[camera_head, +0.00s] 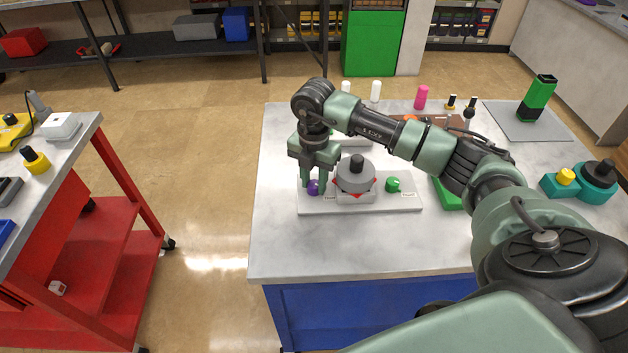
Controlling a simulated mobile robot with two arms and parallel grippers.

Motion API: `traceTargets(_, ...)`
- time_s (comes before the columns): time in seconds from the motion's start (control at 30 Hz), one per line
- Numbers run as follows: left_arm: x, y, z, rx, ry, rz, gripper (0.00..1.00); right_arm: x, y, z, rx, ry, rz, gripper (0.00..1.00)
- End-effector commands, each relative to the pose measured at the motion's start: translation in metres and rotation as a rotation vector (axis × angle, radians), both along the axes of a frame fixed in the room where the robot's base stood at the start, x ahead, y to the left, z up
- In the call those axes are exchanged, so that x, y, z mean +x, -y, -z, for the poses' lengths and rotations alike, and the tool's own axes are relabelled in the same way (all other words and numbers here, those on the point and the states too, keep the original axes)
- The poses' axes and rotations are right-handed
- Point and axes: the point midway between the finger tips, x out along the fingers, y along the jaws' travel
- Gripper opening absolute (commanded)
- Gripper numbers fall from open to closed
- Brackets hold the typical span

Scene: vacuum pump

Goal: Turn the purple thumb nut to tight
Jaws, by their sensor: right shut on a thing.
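The purple thumb nut (313,188) sits at the left end of a light grey base plate (388,204) on the table. My right gripper (317,183) points down over it and is shut on it, its fingers hiding part of the nut. Beside the nut on the plate stands a grey round pump body (355,176) with a black knob and red parts below. A green thumb nut (393,185) is on the plate's right side. Small labels lie near both nuts, too small to read. My left gripper is not in view.
My right arm reaches across the table's right half. Behind it stand white cylinders (376,91), a pink cylinder (421,97) and a green-black box (537,98) on a grey mat. A teal device (580,184) is at right. The table front (330,252) is clear. A red cart (90,215) stands left.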

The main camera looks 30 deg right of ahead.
Motion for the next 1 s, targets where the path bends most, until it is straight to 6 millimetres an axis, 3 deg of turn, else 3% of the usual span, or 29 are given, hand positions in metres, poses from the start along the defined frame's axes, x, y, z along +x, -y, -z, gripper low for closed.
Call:
traceTargets(0.33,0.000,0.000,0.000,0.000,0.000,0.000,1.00,0.003,0.002,-0.003,-0.002,0.009,0.005,0.00)
traceTargets(0.37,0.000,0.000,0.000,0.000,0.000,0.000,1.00,0.003,0.002,-0.003,-0.002,0.009,0.005,0.33)
traceTargets(0.43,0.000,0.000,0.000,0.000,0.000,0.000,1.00,0.002,0.002,-0.003,-0.002,0.008,0.005,0.52)
traceTargets(0.77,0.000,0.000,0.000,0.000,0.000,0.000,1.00,0.001,0.001,-0.002,-0.001,0.004,0.002,0.52)
traceTargets(1.0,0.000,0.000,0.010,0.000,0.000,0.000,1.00,0.002,0.001,-0.031,-0.002,0.008,0.002,0.52)
